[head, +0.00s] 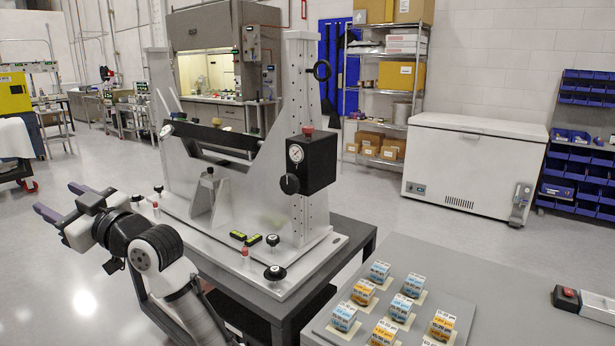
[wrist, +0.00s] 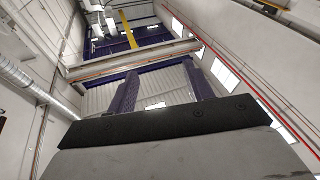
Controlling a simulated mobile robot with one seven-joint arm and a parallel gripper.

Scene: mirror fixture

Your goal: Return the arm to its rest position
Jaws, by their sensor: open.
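My arm (head: 160,255) reaches up from the bottom of the head view, left of the mirror fixture. My gripper (head: 62,201) points left, away from the fixture, over the open floor. Its two purple fingers are apart with nothing between them. In the wrist view, the fingers of my gripper (wrist: 160,88) stand apart above a dark bar, with the ceiling and upper walls behind them.
The grey mirror fixture (head: 282,225), with a black gauge box (head: 311,163), stands on a dark table (head: 345,232) close right of my arm. A grey surface (head: 480,285) at front right holds several small labelled boxes (head: 412,285). Floor (head: 75,290) at left is clear.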

